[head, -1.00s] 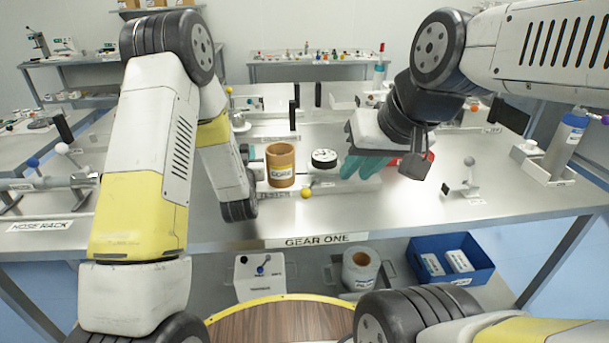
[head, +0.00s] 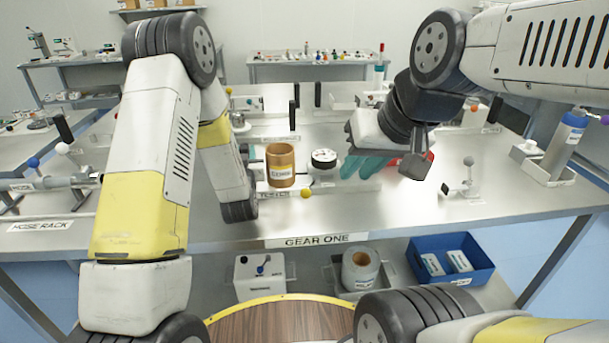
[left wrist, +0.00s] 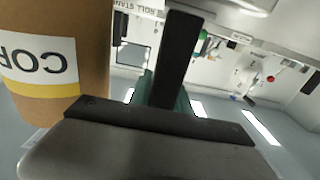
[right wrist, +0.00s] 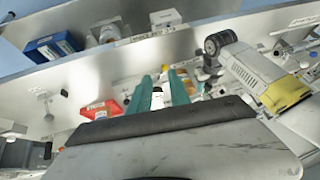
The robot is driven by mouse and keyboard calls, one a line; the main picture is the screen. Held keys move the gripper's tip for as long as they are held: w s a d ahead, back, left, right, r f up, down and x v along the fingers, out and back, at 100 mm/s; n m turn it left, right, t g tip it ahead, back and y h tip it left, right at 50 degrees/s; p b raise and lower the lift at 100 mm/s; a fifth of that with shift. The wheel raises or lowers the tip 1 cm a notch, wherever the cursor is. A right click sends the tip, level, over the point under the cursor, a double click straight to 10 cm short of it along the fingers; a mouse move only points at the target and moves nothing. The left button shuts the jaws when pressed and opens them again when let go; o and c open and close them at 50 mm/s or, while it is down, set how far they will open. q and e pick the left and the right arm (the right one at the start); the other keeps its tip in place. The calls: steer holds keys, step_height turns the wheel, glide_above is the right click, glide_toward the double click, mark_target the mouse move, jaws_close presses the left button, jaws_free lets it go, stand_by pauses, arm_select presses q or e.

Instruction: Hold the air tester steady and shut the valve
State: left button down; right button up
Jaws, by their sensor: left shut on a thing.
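The air tester stands on the near part of the table, with a round black-rimmed gauge (head: 324,158) and a pale base. A yellow ball knob (head: 306,193), probably the valve lever's end, sits at its front edge. My left gripper is mostly hidden behind its own arm in the head view. In the left wrist view it is shut on a black upright bar (left wrist: 175,60), which hides its teal fingertips; whether the bar belongs to the tester I cannot tell. My right gripper (head: 362,163) has its teal fingers apart, just right of the gauge. It also shows open in the right wrist view (right wrist: 163,90).
A brown labelled pot (head: 281,166) stands left of the gauge, close beside my left gripper. A red bin (head: 412,165) lies behind my right gripper. A small lever stand (head: 466,182) and a blue bottle (head: 566,140) are at the right. The table's front strip is clear.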

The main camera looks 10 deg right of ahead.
steer(key=shift+c, duration=0.2)
steer(key=c, duration=0.4)
steer(key=shift+w+a+r, duration=0.1)
steer(key=shift+w+r, duration=0.05)
steer(key=shift+w, duration=0.15)
jaws_close()
steer(key=w+a+n+g+h, duration=0.1)
steer(key=w+a+n+g, duration=0.2)
steer(key=w, duration=0.4)
steer(key=w+a+n+g+h, duration=0.1)
steer(key=w+a+n, duration=0.2)
steer(key=w+n, duration=0.3)
steer(key=w+a+f+n+g+h, duration=0.2)
steer(key=w+a+f+n, duration=0.4)
steer(key=w+a+f, duration=0.3)
steer(key=shift+w+a+f+g+h, duration=0.35)
steer(key=shift+w+a+h, duration=0.45)
steer(key=shift+w, duration=0.7)
steer(key=shift+d, duration=0.1)
